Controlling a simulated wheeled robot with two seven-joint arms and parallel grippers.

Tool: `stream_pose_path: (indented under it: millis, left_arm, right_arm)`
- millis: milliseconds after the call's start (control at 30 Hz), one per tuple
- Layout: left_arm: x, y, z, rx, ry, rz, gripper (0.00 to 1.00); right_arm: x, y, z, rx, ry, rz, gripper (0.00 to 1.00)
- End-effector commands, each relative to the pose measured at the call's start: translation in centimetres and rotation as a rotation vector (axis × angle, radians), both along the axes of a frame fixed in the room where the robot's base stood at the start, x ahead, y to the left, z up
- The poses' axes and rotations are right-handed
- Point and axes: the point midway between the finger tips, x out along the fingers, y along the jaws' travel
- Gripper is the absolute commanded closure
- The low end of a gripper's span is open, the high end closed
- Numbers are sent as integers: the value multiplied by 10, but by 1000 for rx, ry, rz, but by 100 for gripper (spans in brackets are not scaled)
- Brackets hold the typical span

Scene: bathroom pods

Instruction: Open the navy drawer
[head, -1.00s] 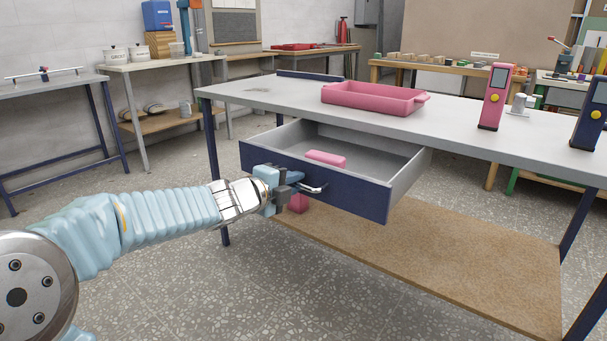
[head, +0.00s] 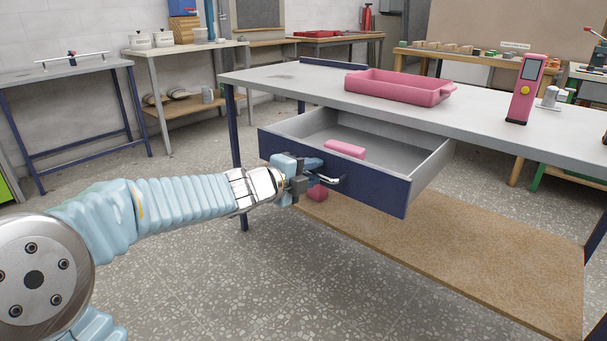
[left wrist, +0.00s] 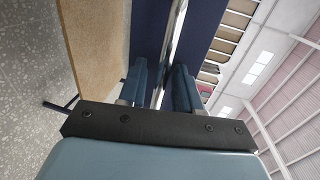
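The navy drawer (head: 370,188) under the grey-topped workbench stands pulled out, its grey inside showing. A pink block (head: 344,149) lies in it. The drawer's silver bar handle (head: 328,179) is on the navy front, partly hidden by my left gripper (head: 308,179). In the left wrist view, the handle (left wrist: 172,45) runs between the two blue fingers of the left gripper (left wrist: 156,85), which are closed around it. My right gripper is not in view.
The workbench top (head: 470,115) carries a pink tray (head: 397,86) and a pink handheld device (head: 526,88). Speckled floor in front is clear.

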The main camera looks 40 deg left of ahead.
Motion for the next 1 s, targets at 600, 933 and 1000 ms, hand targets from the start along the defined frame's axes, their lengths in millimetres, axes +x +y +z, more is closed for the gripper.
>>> stream_pose_path:
  millis: [600,933,1000]
  left_arm:
    - [-118,10,29,0,-2,4,67]
    - [-134,11,27,-1,1,0,67]
    - [-134,11,27,-1,1,0,67]
  right_arm:
    - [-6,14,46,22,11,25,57]
    - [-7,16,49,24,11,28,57]
    - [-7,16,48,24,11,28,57]
